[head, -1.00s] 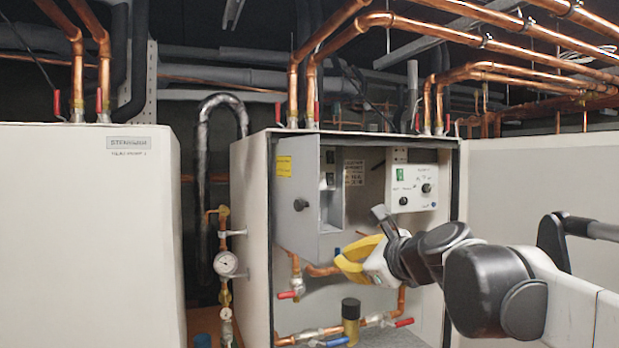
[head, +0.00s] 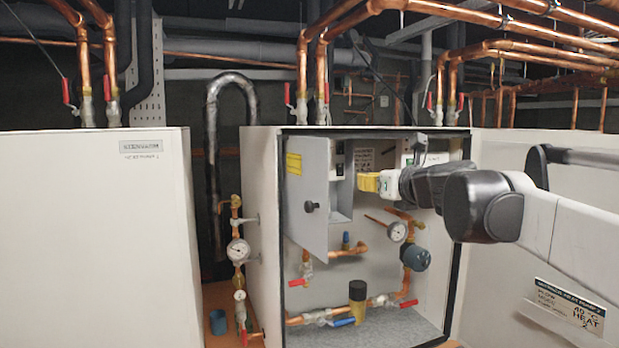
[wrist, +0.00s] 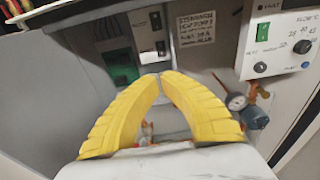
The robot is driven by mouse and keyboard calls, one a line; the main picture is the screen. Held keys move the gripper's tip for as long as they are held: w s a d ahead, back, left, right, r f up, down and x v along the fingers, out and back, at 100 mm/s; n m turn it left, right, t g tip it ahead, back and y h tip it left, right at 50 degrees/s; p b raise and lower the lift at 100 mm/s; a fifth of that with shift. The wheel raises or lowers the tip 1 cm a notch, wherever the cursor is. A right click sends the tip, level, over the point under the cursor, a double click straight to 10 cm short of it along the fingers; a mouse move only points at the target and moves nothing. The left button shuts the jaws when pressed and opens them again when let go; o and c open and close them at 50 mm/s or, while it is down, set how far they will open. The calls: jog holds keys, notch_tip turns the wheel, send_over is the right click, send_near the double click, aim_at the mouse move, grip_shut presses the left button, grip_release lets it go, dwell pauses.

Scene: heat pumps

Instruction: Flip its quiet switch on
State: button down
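The open heat pump cabinet (head: 262,220) stands in the middle of the head view. Inside it, a grey electrical box (head: 308,205) has its door swung out. In the wrist view, the box interior holds dark switch modules (wrist: 158,32) and a green part (wrist: 120,68). A white control panel (wrist: 275,40) at right has a black knob (wrist: 302,47), a green display, a blue button and a small silver part (wrist: 260,67). I cannot read which switch is the quiet one. My gripper (head: 369,182), with yellow fingers (wrist: 160,77), is shut and empty before the box; its tips nearly meet.
Gauges (head: 397,231), copper pipes and valves fill the lower cabinet. The open door of the box (head: 308,190) stands left of my gripper. A closed white unit (head: 90,230) stands at left, and a white labelled panel (head: 568,300) lies at right. Copper pipes run overhead.

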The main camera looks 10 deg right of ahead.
aim_at(337, 179)
jog(key=p+x, duration=0.3)
jog(key=x, duration=0.8)
jog(key=shift+w+a, duration=0.1)
jog(key=shift+w, duration=0.15)
jog(key=shift+w+a+f, duration=0.1)
jog(key=shift+w+f, duration=0.05)
jog(key=shift+w, duration=0.55)
jog(key=shift+w+a+f, duration=0.15)
jog(key=shift+w+f, duration=0.05)
jog(key=shift+w, duration=0.15)
jog(key=shift+r, duration=0.1)
